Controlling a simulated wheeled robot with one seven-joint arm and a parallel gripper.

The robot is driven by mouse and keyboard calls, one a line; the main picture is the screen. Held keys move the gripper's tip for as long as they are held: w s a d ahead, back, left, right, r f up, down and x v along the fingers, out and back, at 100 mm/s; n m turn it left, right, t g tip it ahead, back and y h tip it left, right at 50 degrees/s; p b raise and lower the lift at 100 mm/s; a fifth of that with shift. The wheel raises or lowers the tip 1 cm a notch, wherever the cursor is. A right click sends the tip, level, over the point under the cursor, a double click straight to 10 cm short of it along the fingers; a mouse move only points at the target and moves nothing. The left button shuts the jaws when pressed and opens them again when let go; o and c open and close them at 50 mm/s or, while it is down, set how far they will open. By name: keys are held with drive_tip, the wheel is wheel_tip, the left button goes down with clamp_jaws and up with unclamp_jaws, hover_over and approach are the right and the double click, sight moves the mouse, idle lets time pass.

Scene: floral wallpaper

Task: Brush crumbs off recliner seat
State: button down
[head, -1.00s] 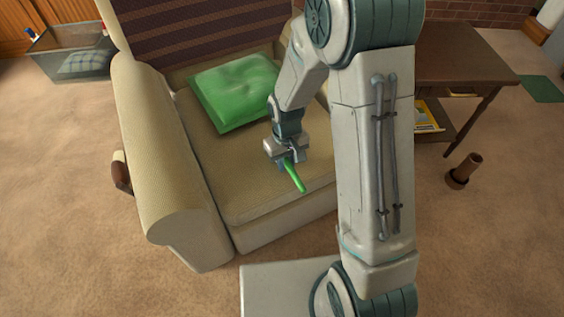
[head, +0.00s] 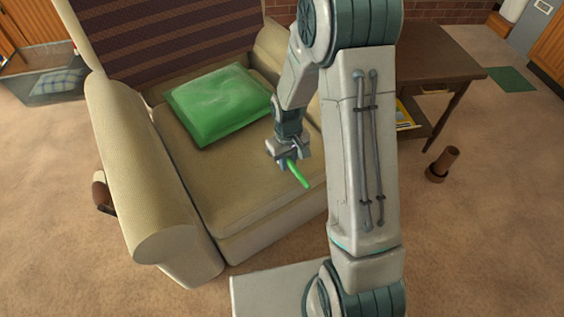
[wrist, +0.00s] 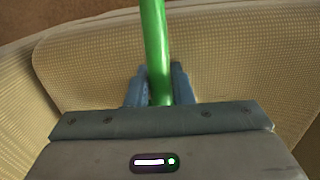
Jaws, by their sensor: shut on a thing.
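The recliner (head: 185,200) is beige with a dark striped throw on its back. Its seat (head: 235,185) shows in the head view, and woven fabric fills much of the wrist view (wrist: 240,60). A green cushion (head: 220,103) lies at the rear of the seat. My gripper (head: 289,158) is over the front right part of the seat, shut on a green handle-like tool (head: 299,174). The tool also shows between my fingers in the wrist view (wrist: 156,45). Its far end is out of the wrist view, and I cannot tell whether it touches the seat. I make out no crumbs.
A dark wooden table (head: 440,65) stands right of the recliner, partly behind my arm. A brown cylindrical object (head: 442,165) stands on the carpet at right. Open carpet lies at left and lower right.

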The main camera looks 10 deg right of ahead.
sight(258, 185)
drive_tip(key=shift+w+d, duration=0.3)
drive_tip(key=shift+d, duration=0.5)
drive_tip(key=shift+w+d, duration=0.3)
drive_tip(key=shift+d, duration=0.45)
drive_tip(key=shift+p, duration=0.3)
drive_tip(key=shift+a, duration=0.1)
drive_tip(key=shift+s+a, duration=0.3)
drive_tip(key=shift+a, duration=0.5)
drive_tip(key=shift+s+a, duration=0.3)
drive_tip(key=shift+a, duration=0.45)
drive_tip(key=shift+s+a+f, duration=0.1)
drive_tip(key=shift+s+a, duration=0.25)
drive_tip(key=shift+a, duration=0.4)
drive_tip(key=shift+s+a, duration=0.3)
drive_tip(key=shift+a, duration=0.45)
drive_tip(key=shift+s+a, duration=0.35)
drive_tip(key=shift+a, duration=0.5)
drive_tip(key=shift+s+a, duration=0.3)
drive_tip(key=shift+a, duration=0.5)
drive_tip(key=shift+s+a+b, duration=0.2)
drive_tip(key=shift+s+a, duration=0.15)
drive_tip(key=shift+a, duration=0.4)
drive_tip(key=shift+s+a+b, duration=0.2)
drive_tip(key=shift+s+a, duration=0.15)
drive_tip(key=shift+a, duration=0.4)
